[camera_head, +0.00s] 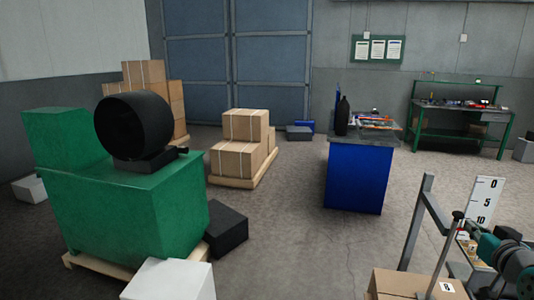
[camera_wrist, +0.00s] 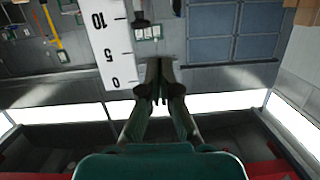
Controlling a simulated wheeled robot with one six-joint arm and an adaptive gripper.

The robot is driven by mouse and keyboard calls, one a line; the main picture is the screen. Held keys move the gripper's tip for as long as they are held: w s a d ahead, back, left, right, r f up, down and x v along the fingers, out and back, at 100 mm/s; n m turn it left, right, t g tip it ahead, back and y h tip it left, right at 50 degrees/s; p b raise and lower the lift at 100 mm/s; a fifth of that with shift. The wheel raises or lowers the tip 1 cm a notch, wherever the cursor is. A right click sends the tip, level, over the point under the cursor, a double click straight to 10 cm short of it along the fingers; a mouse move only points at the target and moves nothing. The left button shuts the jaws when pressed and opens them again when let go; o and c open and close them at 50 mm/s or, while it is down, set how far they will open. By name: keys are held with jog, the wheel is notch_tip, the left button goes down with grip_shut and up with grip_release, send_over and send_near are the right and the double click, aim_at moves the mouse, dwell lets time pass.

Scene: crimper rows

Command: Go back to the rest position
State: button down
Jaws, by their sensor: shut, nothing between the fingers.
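My gripper (camera_wrist: 157,72) shows in the middle of the wrist view, with its two fingers together and nothing between them. In the head view my teal and dark arm is at the lower right edge, and I cannot make out the fingertips there. A white scale board marked 0, 5, 10 (camera_head: 484,203) stands behind the arm. The same scale (camera_wrist: 107,42) appears upside down, left of the fingers in the wrist view. No object is held.
A cardboard box (camera_head: 416,284) and a grey upright post (camera_head: 413,224) are close by my arm. A blue workbench (camera_head: 354,178) stands mid-floor, a green machine (camera_head: 125,215) at left, stacked cartons (camera_head: 238,160) behind it. A green bench (camera_head: 455,115) is at the back right. Open floor lies between.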

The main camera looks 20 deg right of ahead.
jog(key=s+a+f+y, duration=0.1)
jog(key=a+f+y, duration=0.1)
jog(key=a+f, duration=1.7)
jog(key=s+a+f+n+y, duration=0.2)
jog(key=s+a+f, duration=0.75)
jog(key=a, duration=0.25)
jog(key=s+a+n+y, duration=0.1)
jog(key=s+a, duration=0.2)
jog(key=s, duration=0.4)
jog(key=s+a+r+n+y, duration=0.1)
jog(key=s+a+n, duration=0.1)
jog(key=s+a, duration=0.2)
jog(key=s+a+r+n+t+y, duration=0.1)
jog(key=s+a, duration=0.2)
jog(key=s, duration=0.8)
jog(key=shift+a+n+y, duration=0.3)
jog(key=shift+a+y, duration=0.1)
